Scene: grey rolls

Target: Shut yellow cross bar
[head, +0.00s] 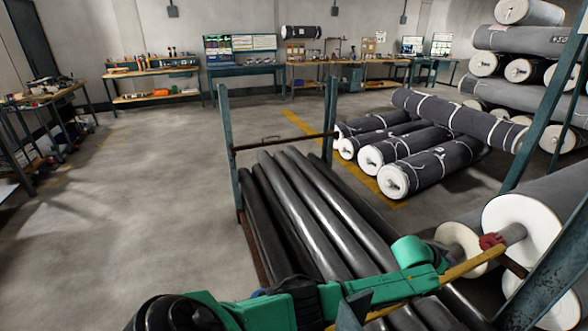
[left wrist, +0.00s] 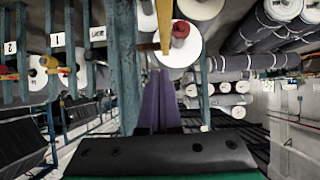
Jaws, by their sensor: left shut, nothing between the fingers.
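The yellow cross bar (head: 458,271) runs slantwise at the lower right of the head view, over the near end of the long black rolls. Its upper end is close to a red piece (head: 492,241). My green left arm lies across its middle and hides part of it. In the left wrist view the bar (left wrist: 164,45) stands upright just beyond the tips of my left gripper (left wrist: 160,75). The purple fingers are shut and empty; I cannot tell whether they touch the bar. The fingers are not clear in the head view. My right gripper is not in view.
Long black rolls (head: 318,215) lie in a rack with teal posts (head: 226,140). Large white-ended rolls (head: 525,222) and a teal post (head: 545,265) crowd the right. Wrapped rolls (head: 430,170) lie on the floor behind. The floor at left (head: 150,190) is free.

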